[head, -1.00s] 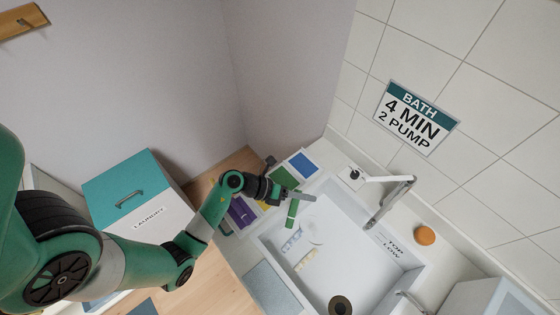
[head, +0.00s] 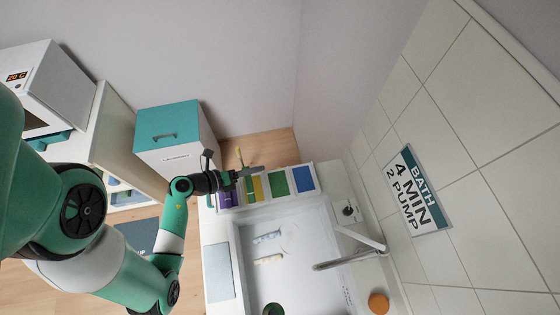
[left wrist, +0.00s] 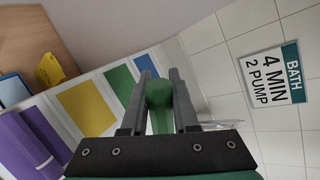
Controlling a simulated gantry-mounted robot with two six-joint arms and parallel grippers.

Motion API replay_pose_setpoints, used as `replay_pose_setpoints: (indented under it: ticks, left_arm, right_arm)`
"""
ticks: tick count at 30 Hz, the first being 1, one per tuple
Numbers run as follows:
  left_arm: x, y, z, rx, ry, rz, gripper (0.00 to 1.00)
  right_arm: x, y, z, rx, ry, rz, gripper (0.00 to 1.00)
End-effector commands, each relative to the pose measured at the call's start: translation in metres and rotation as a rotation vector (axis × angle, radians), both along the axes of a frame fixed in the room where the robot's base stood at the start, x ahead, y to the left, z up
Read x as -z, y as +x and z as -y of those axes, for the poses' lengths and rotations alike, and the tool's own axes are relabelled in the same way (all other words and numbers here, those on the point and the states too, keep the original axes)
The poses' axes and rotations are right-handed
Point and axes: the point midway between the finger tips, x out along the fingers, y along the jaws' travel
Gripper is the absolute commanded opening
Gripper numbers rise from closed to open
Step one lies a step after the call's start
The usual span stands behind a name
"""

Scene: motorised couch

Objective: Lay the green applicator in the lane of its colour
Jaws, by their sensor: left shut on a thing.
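My left gripper (head: 252,173) is shut on the green applicator (left wrist: 160,104), which shows between its fingers in the left wrist view. In the head view it hovers over the near side of the coloured lanes, around the yellow one. The green lane (head: 278,185) lies between the yellow lane (head: 254,189) and the blue lane (head: 303,179). It also shows in the left wrist view (left wrist: 120,79), ahead and left of the held applicator, and looks bare. The purple lane is at the left end, with purple pieces (left wrist: 32,144) on it. My right gripper is not in view.
The white basin (head: 310,285) lies below the lanes, with two pale items (head: 267,248) inside. A faucet (head: 350,260) and an orange object (head: 378,303) stand to its right. A teal-lidded laundry box (head: 168,128) is at the left. A small yellow object (left wrist: 50,70) stands beyond the lanes.

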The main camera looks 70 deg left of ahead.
Motion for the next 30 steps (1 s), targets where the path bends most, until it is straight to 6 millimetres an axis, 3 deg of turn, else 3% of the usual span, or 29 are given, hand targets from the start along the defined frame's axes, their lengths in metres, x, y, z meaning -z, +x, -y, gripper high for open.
replay_pose_setpoints:
  ticks: [5, 11, 18, 26, 30]
  left_arm:
    - [0.011, 0.022, -0.002, 0.013, 0.002, 0.000, 0.00]
    - [0.037, 0.079, -0.011, 0.014, 0.002, 0.001, 0.00]
    - [0.087, 0.124, -0.020, 0.007, 0.000, 0.000, 0.00]
    - [0.095, 0.134, -0.022, 0.004, 0.000, 0.000, 0.00]
    - [0.115, 0.139, -0.024, 0.003, -0.001, -0.001, 0.00]
  right_arm:
    - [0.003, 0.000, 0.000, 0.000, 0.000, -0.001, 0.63]
    - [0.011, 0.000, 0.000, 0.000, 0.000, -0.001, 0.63]
    - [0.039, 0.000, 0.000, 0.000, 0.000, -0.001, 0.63]
    - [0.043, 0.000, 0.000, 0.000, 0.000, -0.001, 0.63]
    - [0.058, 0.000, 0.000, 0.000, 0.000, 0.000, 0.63]
